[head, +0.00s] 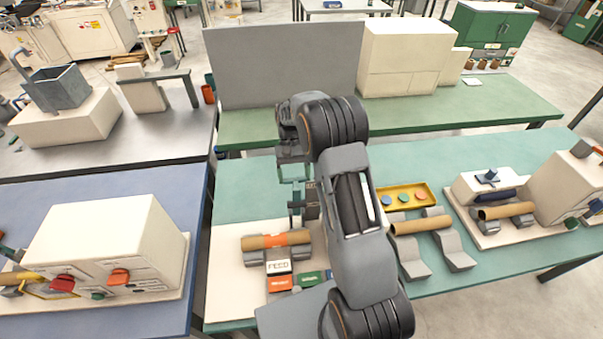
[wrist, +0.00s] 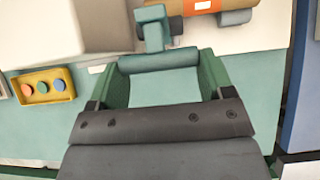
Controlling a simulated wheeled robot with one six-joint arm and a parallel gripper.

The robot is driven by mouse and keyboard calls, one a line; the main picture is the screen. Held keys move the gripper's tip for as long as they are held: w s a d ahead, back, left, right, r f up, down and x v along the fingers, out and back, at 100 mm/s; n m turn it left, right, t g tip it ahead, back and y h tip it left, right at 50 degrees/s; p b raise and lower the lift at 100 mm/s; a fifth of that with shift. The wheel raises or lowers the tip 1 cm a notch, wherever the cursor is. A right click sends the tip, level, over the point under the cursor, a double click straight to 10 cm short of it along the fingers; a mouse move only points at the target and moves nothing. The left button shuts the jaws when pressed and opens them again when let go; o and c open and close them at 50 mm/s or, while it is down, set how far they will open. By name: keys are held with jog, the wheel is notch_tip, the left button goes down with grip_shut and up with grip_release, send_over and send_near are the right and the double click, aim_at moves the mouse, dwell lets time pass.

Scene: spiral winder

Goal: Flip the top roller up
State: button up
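The top roller (wrist: 158,62) is a short teal cylinder on a teal bracket (wrist: 152,28) with a dark pivot part beside it. My gripper (wrist: 163,72) has two green fingers spread wide, with the roller lying crosswise between their tips. I cannot tell whether the fingers touch it. In the head view my gripper (head: 293,172) points down just behind the winder, and my arm hides part of it. A brown tube with an orange band (head: 275,241) lies on the winder's grey supports, and it also shows in the wrist view (wrist: 196,7).
A yellow tray with coloured buttons (head: 407,198) sits right of my arm. Another brown tube (head: 421,225) rests on grey supports. A FEED label (head: 278,267) and coloured blocks lie in front of the winder. A blue table (head: 200,240) stands to the left.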

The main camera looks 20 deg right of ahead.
jog(key=shift+f, duration=0.4)
jog(key=o, duration=1.1)
jog(key=shift+w, duration=0.15)
jog(key=shift+o, duration=0.9)
jog(key=shift+r, duration=0.1)
jog(key=shift+r, duration=0.1)
jog(key=v, duration=1.1)
jog(key=shift+w+r, duration=0.2)
jog(key=shift+w, duration=0.2)
jog(key=shift+d, duration=0.1)
